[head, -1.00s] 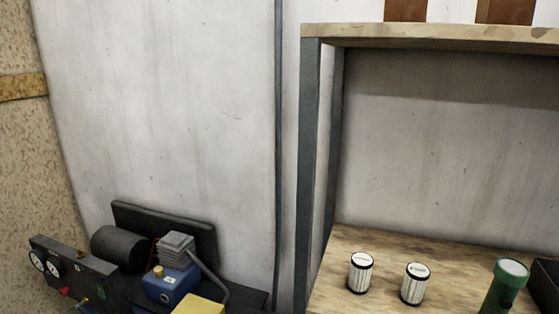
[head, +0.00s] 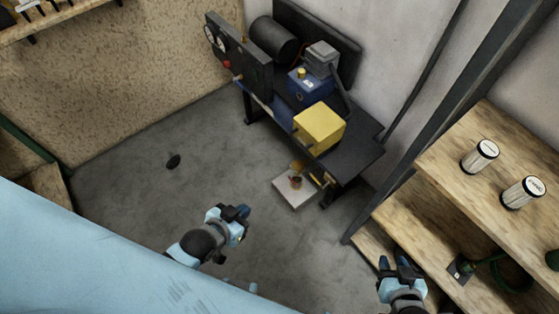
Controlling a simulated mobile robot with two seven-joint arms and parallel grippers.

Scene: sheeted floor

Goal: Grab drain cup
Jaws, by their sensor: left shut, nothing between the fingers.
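A small dark reddish cup (head: 296,182), likely the drain cup, stands on a pale square pad (head: 290,198) on the floor, below the front of the machine bench. It is small, and its details are hard to make out. My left gripper (head: 240,212) is shut and empty, in front of the pad and to its left, apart from the cup. My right gripper (head: 394,262) is at the lower right by the shelf; its two fingertips look apart with nothing between them.
A black bench (head: 355,160) carries a compressor-like machine (head: 300,88) and a yellow box (head: 319,127). A wooden shelf (head: 440,155) with two white canisters (head: 480,156) stands at the right. A small dark disc (head: 173,161) lies on the otherwise open grey floor at left.

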